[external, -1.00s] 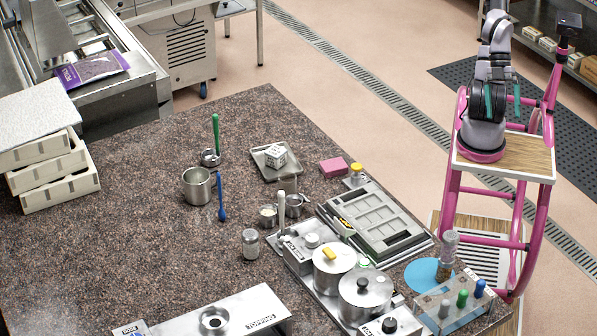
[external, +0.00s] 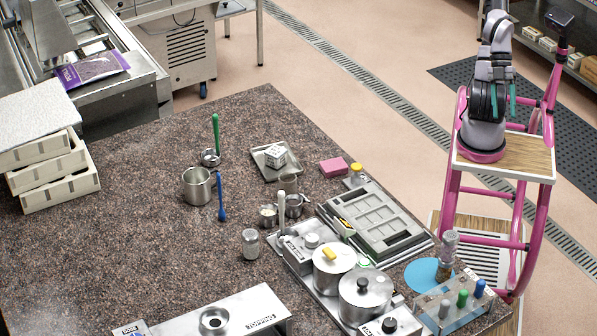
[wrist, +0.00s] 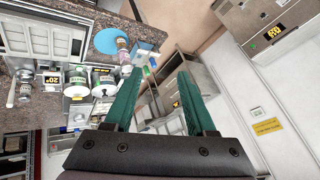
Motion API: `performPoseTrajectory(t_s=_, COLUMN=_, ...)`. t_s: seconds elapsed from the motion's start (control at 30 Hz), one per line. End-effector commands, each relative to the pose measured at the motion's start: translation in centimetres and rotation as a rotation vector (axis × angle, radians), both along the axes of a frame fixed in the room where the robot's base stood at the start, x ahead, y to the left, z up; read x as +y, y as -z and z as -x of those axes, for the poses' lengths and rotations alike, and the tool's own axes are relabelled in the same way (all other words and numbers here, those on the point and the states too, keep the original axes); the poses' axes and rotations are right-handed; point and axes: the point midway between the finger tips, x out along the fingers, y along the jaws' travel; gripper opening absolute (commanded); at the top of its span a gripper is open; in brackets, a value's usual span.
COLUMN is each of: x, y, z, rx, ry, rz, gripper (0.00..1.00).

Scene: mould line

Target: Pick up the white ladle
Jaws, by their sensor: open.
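The white ladle (external: 281,205) stands with its pale handle upright on the counter, among small metal cups and beside the hot-plate unit. Its bowl end is hard to make out. In the wrist view, a pale stick-like thing at the left edge may be its handle (wrist: 12,92). My gripper (external: 503,98) is far to the right of the ladle, held above the pink-framed stand and away from the counter. In the wrist view my gripper (wrist: 160,75) has its two green fingers apart with nothing between them.
The counter's left middle is clear.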

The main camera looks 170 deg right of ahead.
Motion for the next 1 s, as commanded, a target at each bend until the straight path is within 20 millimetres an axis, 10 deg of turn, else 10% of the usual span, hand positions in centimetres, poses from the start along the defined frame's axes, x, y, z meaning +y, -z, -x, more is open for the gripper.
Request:
performPoseTrajectory(t_s=0.27, x=-0.4, y=-5.2, z=-0.5, rx=-0.006, ry=-0.003, rz=0.006, gripper=0.56)
performPoseTrajectory(t_s=0.57, x=-7.2, y=-4.9, z=-7.7, rx=-0.097, ry=-0.085, rz=0.171, gripper=0.56)
performPoseTrajectory(t_s=0.77, x=-16.2, y=-3.4, z=-14.3, rx=-0.15, ry=-0.155, rz=0.418, gripper=0.56)
performPoseTrajectory(t_s=1.0, x=-33.0, y=0.3, z=-20.3, rx=-0.069, ry=-0.311, rz=0.965, gripper=0.56)
